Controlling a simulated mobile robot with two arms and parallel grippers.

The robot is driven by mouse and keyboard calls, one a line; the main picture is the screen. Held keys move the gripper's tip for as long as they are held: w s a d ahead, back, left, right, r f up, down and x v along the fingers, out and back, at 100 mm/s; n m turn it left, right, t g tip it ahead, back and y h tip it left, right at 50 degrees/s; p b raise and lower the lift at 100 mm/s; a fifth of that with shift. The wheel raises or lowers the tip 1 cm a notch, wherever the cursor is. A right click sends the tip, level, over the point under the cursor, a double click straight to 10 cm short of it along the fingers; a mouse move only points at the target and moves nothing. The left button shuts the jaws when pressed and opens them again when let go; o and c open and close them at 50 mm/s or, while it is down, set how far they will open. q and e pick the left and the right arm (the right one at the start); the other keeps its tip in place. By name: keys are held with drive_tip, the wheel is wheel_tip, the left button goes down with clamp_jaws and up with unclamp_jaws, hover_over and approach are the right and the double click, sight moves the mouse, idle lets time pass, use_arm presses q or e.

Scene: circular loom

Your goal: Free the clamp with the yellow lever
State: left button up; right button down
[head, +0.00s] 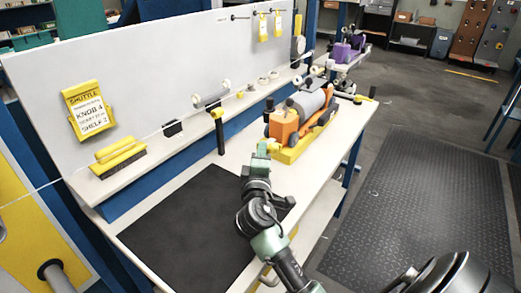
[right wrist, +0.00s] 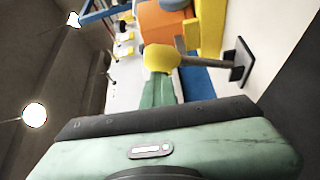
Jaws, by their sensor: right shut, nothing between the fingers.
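A dark post with a yellow top (head: 217,113) stands on the pale bench, left of the orange machine. In the right wrist view a rounded yellow knob (right wrist: 160,58) sits on a grey rod with a black plate (right wrist: 238,60) at its other end. I cannot tell for sure that these are the same lever. My right gripper (head: 263,147) is shut and empty, in front of the orange machine. Its green fingers (right wrist: 162,88) point at the knob in the wrist view; whether they touch it is unclear. My left gripper is out of view.
The orange machine (head: 283,124) with a grey roller and yellow base stands just beyond the right gripper. A black mat (head: 185,225) covers the near bench. A yellow brush (head: 119,157) and small parts line the raised shelf. A white panel (head: 150,60) rises behind.

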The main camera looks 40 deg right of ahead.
drive_tip(key=shift+s+d+f, duration=0.1)
drive_tip(key=shift+s+f, duration=0.05)
drive_tip(key=shift+f, duration=0.1)
drive_tip(key=b+v, duration=0.1)
drive_tip(key=v, duration=0.6)
drive_tip(key=shift+s+a+r, duration=0.2)
drive_tip(key=shift+a, duration=0.15)
